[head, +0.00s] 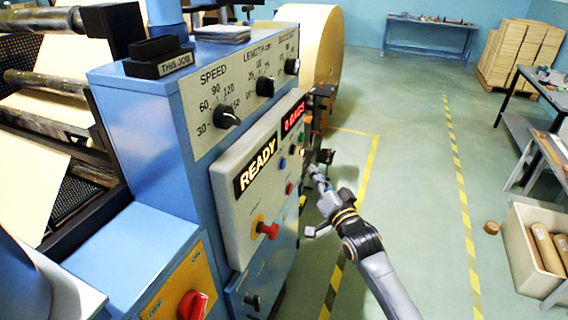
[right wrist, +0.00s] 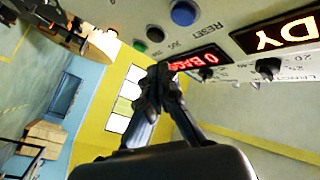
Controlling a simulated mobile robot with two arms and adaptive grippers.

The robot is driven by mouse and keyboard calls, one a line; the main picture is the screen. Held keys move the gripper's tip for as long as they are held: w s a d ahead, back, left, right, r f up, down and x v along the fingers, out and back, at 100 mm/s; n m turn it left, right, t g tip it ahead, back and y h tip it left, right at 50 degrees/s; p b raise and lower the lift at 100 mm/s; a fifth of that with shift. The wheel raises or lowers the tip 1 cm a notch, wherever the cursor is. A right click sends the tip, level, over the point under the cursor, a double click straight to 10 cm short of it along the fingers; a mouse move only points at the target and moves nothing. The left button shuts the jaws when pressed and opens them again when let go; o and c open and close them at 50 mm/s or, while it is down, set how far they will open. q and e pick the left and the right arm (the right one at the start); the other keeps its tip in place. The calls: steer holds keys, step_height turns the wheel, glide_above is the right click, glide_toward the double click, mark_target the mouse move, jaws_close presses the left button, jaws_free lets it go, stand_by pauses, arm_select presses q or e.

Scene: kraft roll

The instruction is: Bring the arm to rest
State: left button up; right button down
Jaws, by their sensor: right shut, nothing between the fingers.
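My right gripper (head: 318,176) is in front of the blue machine's control panel (head: 236,212), close to the panel's right edge. It is shut and empty. In the right wrist view its closed fingertips (right wrist: 160,72) point toward the panel, near the red display and the buttons. I cannot tell whether they touch anything. My right arm reaches in from the lower right in the head view. My left gripper is not in view.
The panel has a READY display (head: 257,164), a red stop knob (head: 268,229) and several buttons. A large kraft roll (head: 318,45) stands behind. Open green floor (head: 410,130) with striped lines lies to the right. A crate with rolls (head: 520,265) is at the lower right.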

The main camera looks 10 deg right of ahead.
steer(key=s+d+f+n+g+h+b, duration=0.1)
steer(key=s+f+g, duration=0.25)
steer(key=f, duration=1.25)
steer(key=s+d+f+n+g+h+b, duration=0.1)
steer(key=s+f+g, duration=0.3)
steer(key=f, duration=1.2)
steer(key=s+f+n+g+h, duration=0.15)
steer(key=s+f+g, duration=0.25)
steer(key=s+f, duration=1.5)
steer(key=s+f+n+g, duration=0.1)
steer(key=s+f, duration=0.4)
steer(key=s, duration=0.5)
steer(key=s+f+n+g+b, duration=0.1)
steer(key=s+f+g, duration=0.2)
steer(key=s, duration=0.8)
steer(key=s+f+n+g+b, duration=0.1)
steer(key=s+f+n+g, duration=0.1)
steer(key=s+f, duration=0.5)
steer(key=s, duration=0.4)
steer(key=shift+s+d+g, duration=0.15)
steer(key=shift+d+g, duration=0.05)
steer(key=shift+g, duration=0.15)
